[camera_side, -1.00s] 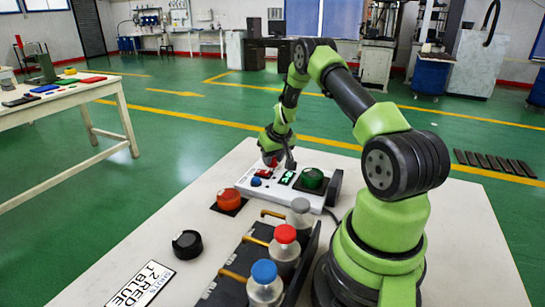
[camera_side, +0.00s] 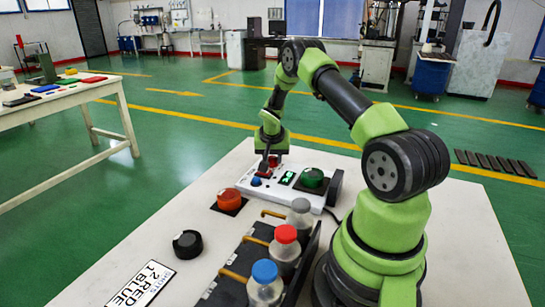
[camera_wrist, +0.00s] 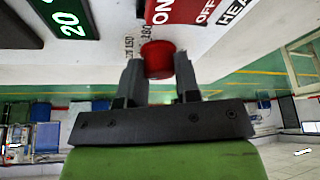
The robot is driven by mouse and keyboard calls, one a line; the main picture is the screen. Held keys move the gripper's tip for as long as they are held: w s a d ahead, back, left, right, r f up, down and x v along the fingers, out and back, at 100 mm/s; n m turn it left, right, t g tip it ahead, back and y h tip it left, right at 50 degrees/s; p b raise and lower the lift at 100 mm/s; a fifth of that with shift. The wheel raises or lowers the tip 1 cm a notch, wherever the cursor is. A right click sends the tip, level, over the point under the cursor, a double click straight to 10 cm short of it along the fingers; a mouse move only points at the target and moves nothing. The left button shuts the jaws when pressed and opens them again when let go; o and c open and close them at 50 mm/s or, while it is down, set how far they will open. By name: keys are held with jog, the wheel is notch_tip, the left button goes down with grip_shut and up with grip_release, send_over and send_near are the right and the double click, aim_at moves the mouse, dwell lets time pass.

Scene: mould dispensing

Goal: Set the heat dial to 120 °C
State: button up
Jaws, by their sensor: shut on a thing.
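A white heater box (camera_side: 310,199) stands on the table in the side view. Its red dial (camera_wrist: 157,60) is in the wrist view, with my gripper's (camera_wrist: 158,78) two dark fingers shut on either side of it. Small scale figures show beside the dial, partly hidden; I cannot read its pointer setting. A green-lit display (camera_wrist: 68,18) shows "20" at the picture's edge, its front part cut off. It also glows in the side view (camera_side: 288,178), too small to read. In the side view my gripper (camera_side: 268,163) is at the box's far end.
A red piece (camera_side: 229,199), a black disc (camera_side: 187,244) and a card (camera_side: 141,287) lie nearer. A rack (camera_side: 226,289) holds bottles. A red ON/OFF switch (camera_wrist: 185,11) is close to the dial.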

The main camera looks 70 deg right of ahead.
jog(key=shift+m+g, duration=0.3)
jog(key=shift+m, duration=0.3)
jog(key=o, duration=0.9)
jog(key=v, duration=1)
